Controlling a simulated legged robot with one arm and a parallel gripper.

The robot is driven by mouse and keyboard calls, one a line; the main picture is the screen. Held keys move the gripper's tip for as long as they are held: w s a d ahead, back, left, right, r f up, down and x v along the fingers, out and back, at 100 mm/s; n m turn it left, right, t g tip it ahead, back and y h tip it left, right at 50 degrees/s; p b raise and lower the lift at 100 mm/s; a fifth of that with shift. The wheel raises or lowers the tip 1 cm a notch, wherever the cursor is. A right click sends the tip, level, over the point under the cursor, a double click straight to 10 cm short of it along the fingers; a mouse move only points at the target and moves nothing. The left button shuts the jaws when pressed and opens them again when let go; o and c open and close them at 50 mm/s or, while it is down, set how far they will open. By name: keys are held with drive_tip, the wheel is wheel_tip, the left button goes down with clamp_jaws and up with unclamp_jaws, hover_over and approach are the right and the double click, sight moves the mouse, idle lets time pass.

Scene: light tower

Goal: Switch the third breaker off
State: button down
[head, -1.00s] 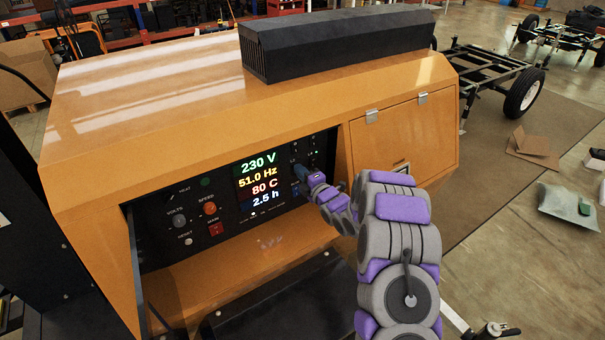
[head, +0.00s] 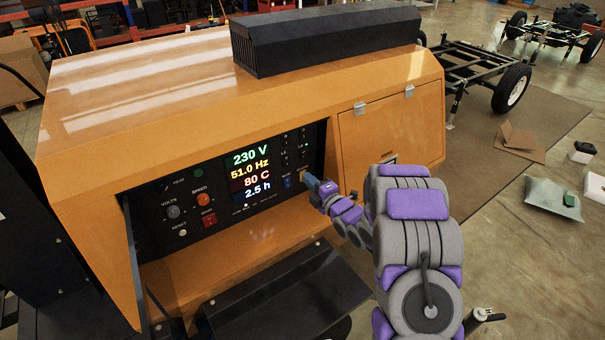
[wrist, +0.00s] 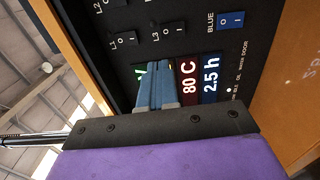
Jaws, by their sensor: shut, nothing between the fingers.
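The generator's black control panel (head: 225,217) carries small dark breaker switches to the right of the lit display, in the head view. In the wrist view, the breaker labelled L3 (wrist: 175,30) lies above my fingertips, with another dark breaker (wrist: 125,38) to its left. Their on or off positions are too small to tell. My gripper (head: 311,181) is in front of the panel's lower right part, near a yellow switch. Its blue-grey fingers (wrist: 157,68) are together and empty in the wrist view, and hide part of the display. I cannot tell whether they touch the panel.
A blue switch labelled BLUE (wrist: 231,19) is right of L3. The display (head: 252,172) reads 230 V, 51.0 Hz, 80 C and 2.5 h. Red and orange controls sit on the panel's left. The orange housing (head: 240,105) overhangs the panel, and a black ledge (head: 280,295) juts out below.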

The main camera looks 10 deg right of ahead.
drive_tip(key=shift+s+d+r, duration=0.1)
drive_tip(key=shift+s+d, duration=0.8)
drive_tip(key=shift+d, duration=0.1)
drive_tip(key=shift+a, duration=0.15)
drive_tip(key=s+d+r+m+g+h, duration=0.3)
drive_tip(key=s+m+g+h, duration=0.1)
drive_tip(key=s+m, duration=0.25)
drive_tip(key=s+d+r+m+g+h, duration=0.3)
drive_tip(key=s+m+g+h, duration=0.15)
drive_tip(key=s, duration=0.25)
drive_tip(key=s+a+r+m+g, duration=0.2)
drive_tip(key=s+a+m+g, duration=0.1)
drive_tip(key=s, duration=0.9)
drive_tip(key=s+a+r+m+g+y, duration=0.1)
drive_tip(key=s+a+m+g, duration=0.2)
drive_tip(key=s, duration=1)
drive_tip(key=s+a+r+m+g, duration=0.2)
drive_tip(key=s+a+m+g, duration=0.2)
drive_tip(key=s, duration=0.8)
drive_tip(key=shift+s+r+m, duration=0.3)
drive_tip(key=shift+s+m, duration=0.05)
drive_tip(key=shift+m, duration=0.45)
